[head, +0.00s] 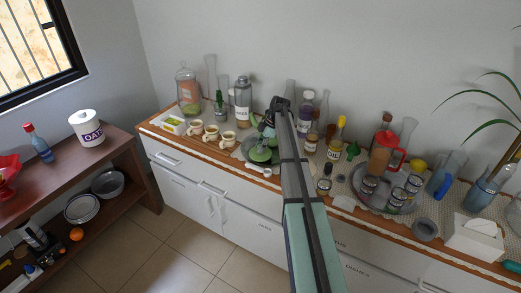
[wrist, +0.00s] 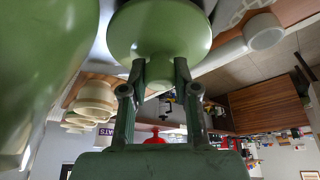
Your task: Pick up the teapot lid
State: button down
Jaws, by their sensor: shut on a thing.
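The teapot lid is a round green disc with a knob. In the wrist view, the lid (wrist: 160,28) fills the top middle, its knob between the two fingers of my gripper (wrist: 158,76). My gripper is shut on the knob. A large, smooth green body, perhaps the teapot (wrist: 45,55), fills the left side, close to the lid. In the head view, the green lid (head: 260,154) shows near the counter's front edge, left of my arm, with my gripper (head: 266,137) above it. I cannot tell whether the lid is clear of what lies under it.
Cream cups (head: 212,133) stand left of the lid. Glass jars and bottles (head: 243,97) stand behind. An oil bottle (head: 336,139) and a crowded round tray (head: 361,184) are to the right. The counter's front edge is close to the lid.

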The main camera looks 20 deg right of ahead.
notch_tip(320, 180, up, 19)
jog(key=b, duration=0.4)
jog(key=shift+r+b, duration=0.15)
jog(key=shift+b, duration=0.15)
